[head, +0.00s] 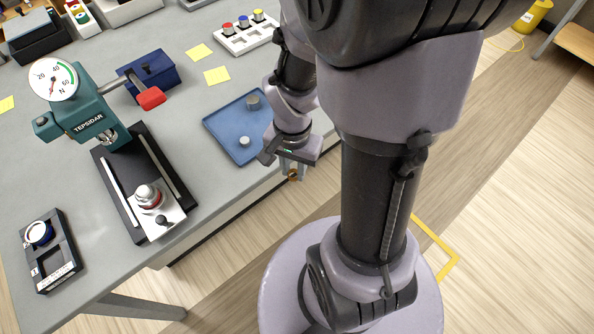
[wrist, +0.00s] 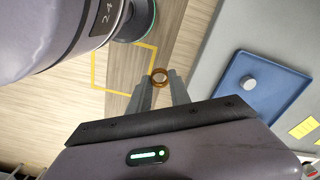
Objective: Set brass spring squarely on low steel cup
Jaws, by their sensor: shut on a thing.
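My gripper (head: 293,172) is shut on the brass spring (wrist: 160,76), a small copper-coloured ring held at the fingertips. The spring also shows in the head view (head: 293,176), small and partly hidden by the fingers. It hangs in the air off the bench's front edge, above the floor. A round steel piece with a red band (head: 148,194) sits on the silver plate at the front of the press slide. I cannot tell whether it is the low steel cup. Two small grey round pieces (head: 253,102) (head: 244,141) stand on the blue tray.
The blue tray (head: 222,124) lies left of my gripper; it shows at right in the wrist view (wrist: 240,112). The teal press (head: 88,112) stands farther left with a red-tipped lever (head: 150,97). A black holder (head: 50,258) is at front left. Bench between press and tray is clear.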

